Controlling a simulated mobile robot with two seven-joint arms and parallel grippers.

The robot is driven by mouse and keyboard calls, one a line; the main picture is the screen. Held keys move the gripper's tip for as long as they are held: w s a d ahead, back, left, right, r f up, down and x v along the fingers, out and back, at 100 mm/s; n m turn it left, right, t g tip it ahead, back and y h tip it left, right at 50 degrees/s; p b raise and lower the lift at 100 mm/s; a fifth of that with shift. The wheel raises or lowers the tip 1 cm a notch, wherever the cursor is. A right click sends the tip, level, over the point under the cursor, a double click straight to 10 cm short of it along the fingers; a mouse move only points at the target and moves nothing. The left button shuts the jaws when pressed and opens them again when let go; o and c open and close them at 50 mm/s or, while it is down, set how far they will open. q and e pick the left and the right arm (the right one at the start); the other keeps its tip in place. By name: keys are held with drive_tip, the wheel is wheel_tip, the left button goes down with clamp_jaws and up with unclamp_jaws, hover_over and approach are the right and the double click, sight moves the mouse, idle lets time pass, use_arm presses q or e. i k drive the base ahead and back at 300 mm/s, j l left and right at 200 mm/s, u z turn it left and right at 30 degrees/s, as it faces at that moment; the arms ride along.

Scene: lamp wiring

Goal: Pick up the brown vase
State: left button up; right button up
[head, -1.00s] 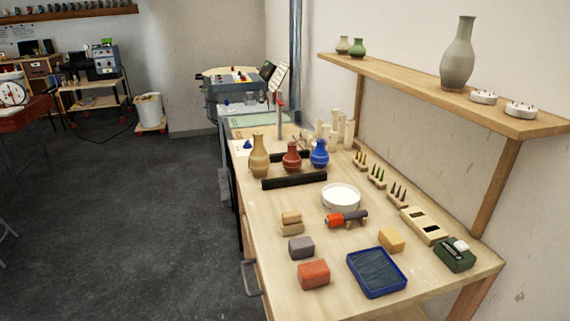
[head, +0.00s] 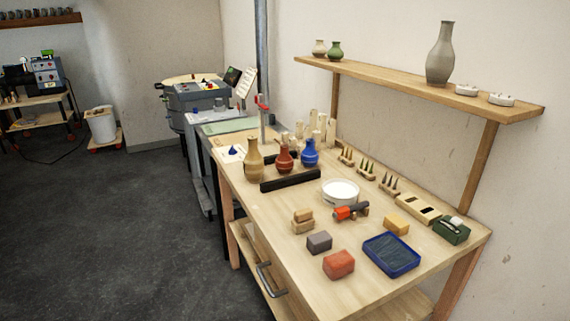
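The brown vase (head: 254,160) is tan-brown with a narrow neck. It stands upright near the far left part of the wooden workbench (head: 283,238), at the left end of a row of vases. A red vase (head: 284,160) and a blue vase (head: 310,154) stand to its right. A dark rail (head: 291,180) lies in front of the red and blue vases. Neither of my grippers shows in the head view.
A white bowl (head: 340,193), an orange-and-black tool (head: 350,211), several blocks and a blue tray (head: 391,257) lie on the bench. The dark floor (head: 120,235) to the left is clear.

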sight(284, 162)
drive_tip(key=i+j+z, duration=0.2)
drive_tip(key=j, duration=0.25)
drive_tip(key=j+z, duration=0.15)
drive_tip(key=j, duration=0.3)
drive_tip(key=i+j+z, duration=0.1)
drive_tip(key=j, duration=0.2)
drive_tip(key=i+j+z, duration=0.15)
drive_tip(key=j+z, duration=0.1)
drive_tip(key=j, duration=0.3)
drive_tip(key=i+j+z, duration=0.25)
drive_tip(key=i+j, duration=0.15)
drive_tip(key=j, duration=0.25)
drive_tip(key=i+j+z, duration=0.15)
drive_tip(key=j, duration=0.2)
drive_tip(key=i+j+z, duration=0.1)
drive_tip(key=j, duration=0.3)
drive_tip(key=i+j+z, duration=0.15)
drive_tip(key=j, duration=0.25)
drive_tip(key=i, duration=0.1)
